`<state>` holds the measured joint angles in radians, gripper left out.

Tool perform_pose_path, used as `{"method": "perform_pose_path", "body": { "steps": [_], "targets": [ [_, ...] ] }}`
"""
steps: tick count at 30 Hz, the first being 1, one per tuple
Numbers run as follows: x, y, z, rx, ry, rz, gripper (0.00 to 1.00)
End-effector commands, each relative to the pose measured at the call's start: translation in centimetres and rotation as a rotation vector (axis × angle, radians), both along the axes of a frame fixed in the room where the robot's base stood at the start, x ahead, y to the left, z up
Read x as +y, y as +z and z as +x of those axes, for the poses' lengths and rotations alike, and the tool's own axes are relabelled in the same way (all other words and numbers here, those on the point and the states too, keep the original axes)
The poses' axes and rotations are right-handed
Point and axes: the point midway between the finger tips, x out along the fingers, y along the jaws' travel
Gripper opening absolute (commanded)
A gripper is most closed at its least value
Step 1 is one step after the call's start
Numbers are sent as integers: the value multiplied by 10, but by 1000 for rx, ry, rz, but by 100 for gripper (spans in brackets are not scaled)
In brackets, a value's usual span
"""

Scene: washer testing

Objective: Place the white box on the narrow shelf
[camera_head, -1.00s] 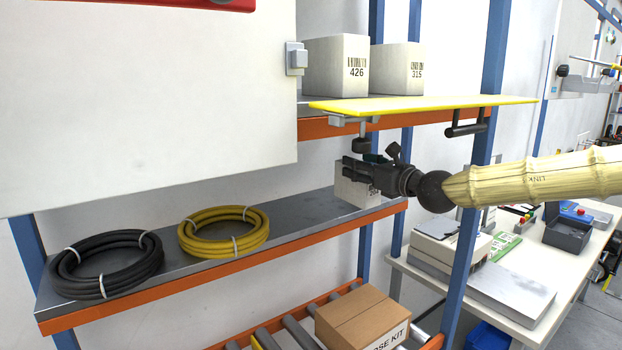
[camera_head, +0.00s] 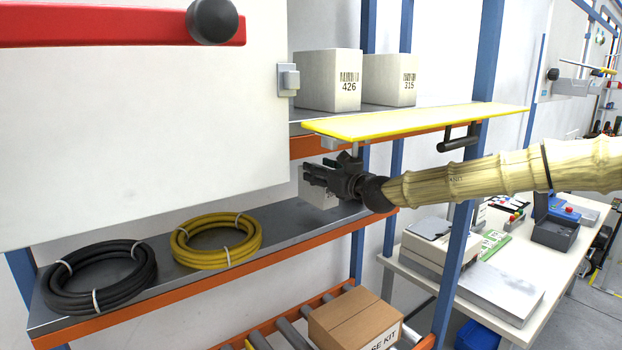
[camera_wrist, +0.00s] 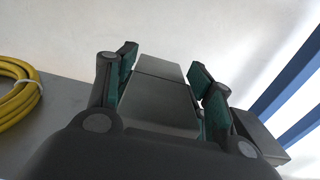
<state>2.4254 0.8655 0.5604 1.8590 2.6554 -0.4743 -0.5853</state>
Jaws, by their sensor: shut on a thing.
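The white box (camera_head: 318,197) is between the fingers of my gripper (camera_head: 316,174), which is shut on it. They are under the yellow-edged narrow shelf (camera_head: 400,122), at the right part of the grey lower shelf (camera_head: 290,228). Whether the box touches the lower shelf I cannot tell. The gripper partly hides the box. In the wrist view the box (camera_wrist: 158,98) looks grey and shaded, with the green-padded fingers on both sides of it.
A yellow hose coil (camera_head: 216,241) and a black hose coil (camera_head: 100,277) lie left on the lower shelf. White boxes 426 (camera_head: 328,80) and 315 (camera_head: 390,80) stand above. A white panel (camera_head: 140,140) and a blue post (camera_head: 468,190) flank the space.

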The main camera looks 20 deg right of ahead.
Motion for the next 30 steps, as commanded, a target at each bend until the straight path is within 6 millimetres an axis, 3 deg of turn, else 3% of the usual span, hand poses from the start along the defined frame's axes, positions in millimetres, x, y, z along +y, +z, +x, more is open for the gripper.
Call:
{"method": "perform_pose_path", "body": {
  "steps": [9, 14, 30],
  "targets": [
    [15, -2, 24, 0, 1, -1, 12],
    [15, -3, 26, -1, 0, 0, 12],
    [16, -36, 26, -1, 1, 0, 12]
  ]
}}
